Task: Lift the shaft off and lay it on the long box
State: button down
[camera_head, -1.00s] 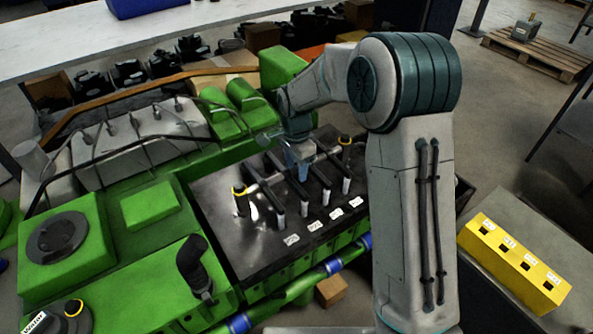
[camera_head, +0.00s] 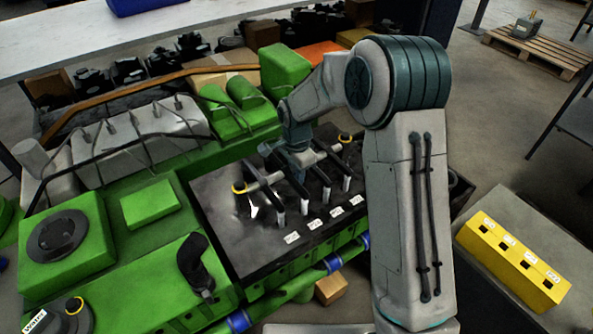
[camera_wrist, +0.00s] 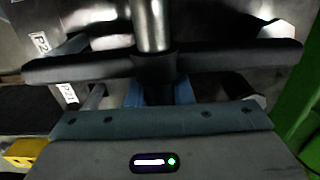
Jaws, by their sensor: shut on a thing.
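The shaft (camera_head: 270,179) is a pale bar with several dark rocker arms across it. It lies over the dark engine top (camera_head: 236,226), between posts with yellow rings at its two ends. My gripper (camera_head: 298,176) points down at its middle and is shut on it; no clear gap under the shaft can be made out. In the wrist view the shaft (camera_wrist: 152,25) is shiny metal, with a dark rocker arm (camera_wrist: 90,67) crossing it just beyond my bluish fingers (camera_wrist: 160,93). A yellow long box (camera_head: 512,262) with labelled square holes stands at the right.
The green engine (camera_head: 145,245) surrounds the dark top, with a raised green block (camera_head: 285,70) behind. A blue-banded green pipe (camera_head: 298,293) runs along its front. A grey table (camera_head: 545,235) carries the yellow box. A pallet (camera_head: 530,50) lies on the floor at the back right.

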jog(key=shift+r, duration=0.25)
jog(key=shift+r, duration=0.5)
notch_tip(320, 180, up, 3)
jog(key=shift+f, duration=0.15)
notch_tip(320, 180, up, 7)
send_over(340, 164)
jog(key=shift+w, duration=0.1)
jog(key=shift+r+p, duration=0.6)
jog(key=shift+r, duration=0.45)
jog(key=shift+r, duration=0.1)
jog(key=shift+r+p, duration=1.2)
jog(key=shift+r, duration=0.15)
